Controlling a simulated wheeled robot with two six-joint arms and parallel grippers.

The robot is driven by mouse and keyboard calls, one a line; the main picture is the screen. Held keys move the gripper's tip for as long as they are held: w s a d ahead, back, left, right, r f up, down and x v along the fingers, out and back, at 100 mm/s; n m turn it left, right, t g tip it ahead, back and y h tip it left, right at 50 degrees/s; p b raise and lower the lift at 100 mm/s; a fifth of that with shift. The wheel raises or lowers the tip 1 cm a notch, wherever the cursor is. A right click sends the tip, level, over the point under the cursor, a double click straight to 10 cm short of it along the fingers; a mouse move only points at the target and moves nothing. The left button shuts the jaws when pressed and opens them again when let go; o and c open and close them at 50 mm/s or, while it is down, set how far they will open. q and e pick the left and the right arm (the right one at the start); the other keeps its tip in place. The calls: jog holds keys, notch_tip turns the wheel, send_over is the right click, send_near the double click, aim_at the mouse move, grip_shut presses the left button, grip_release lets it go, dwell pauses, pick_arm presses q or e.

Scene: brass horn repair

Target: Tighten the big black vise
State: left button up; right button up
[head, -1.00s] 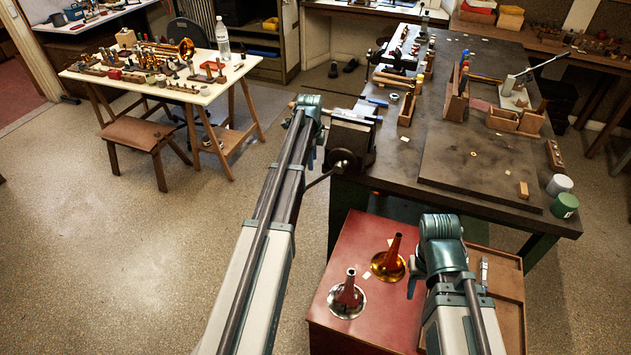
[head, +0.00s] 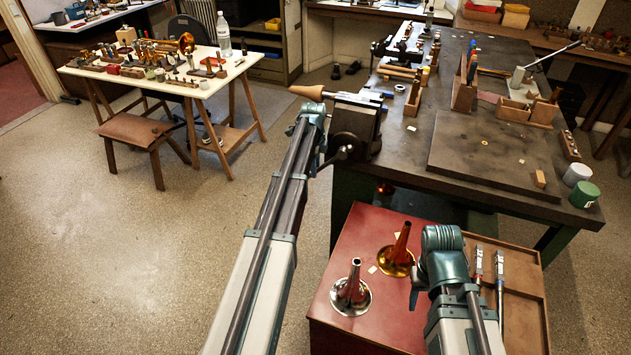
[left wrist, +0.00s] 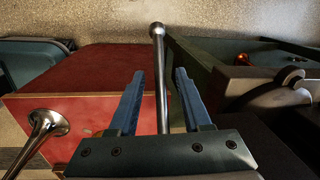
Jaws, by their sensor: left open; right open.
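The big black vise (head: 352,128) sits at the near left corner of the dark workbench, with a wooden-tipped mandrel (head: 308,92) across its top. Its steel handle bar (head: 336,159) sticks out toward the lower left. My left gripper (head: 321,148) is beside the vise front, mostly hidden by its own wrist. In the left wrist view its blue fingers (left wrist: 160,82) are open, one on each side of the handle bar (left wrist: 159,45), with gaps visible on both sides. The bar's round knob shows beyond the fingertips. My right gripper (head: 415,288) is open above the red cabinet, partly hidden.
The red cabinet top (head: 345,235) holds a silver bell (head: 351,295) and a brass bell (head: 397,255). A wooden tray (head: 525,300) with tools lies right of my right arm. The workbench (head: 410,165) carries blocks and cans.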

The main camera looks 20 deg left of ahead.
pick_arm(q)
jog(key=f+b, duration=0.2)
jog(key=f, duration=0.1)
jog(key=shift+w+f, duration=0.15)
jog(key=shift+w, duration=0.05)
pick_arm(e)
notch_tip(320, 180, down, 3)
jog(key=shift+f, duration=0.1)
pick_arm(q)
grip_shut()
dwell(1.1)
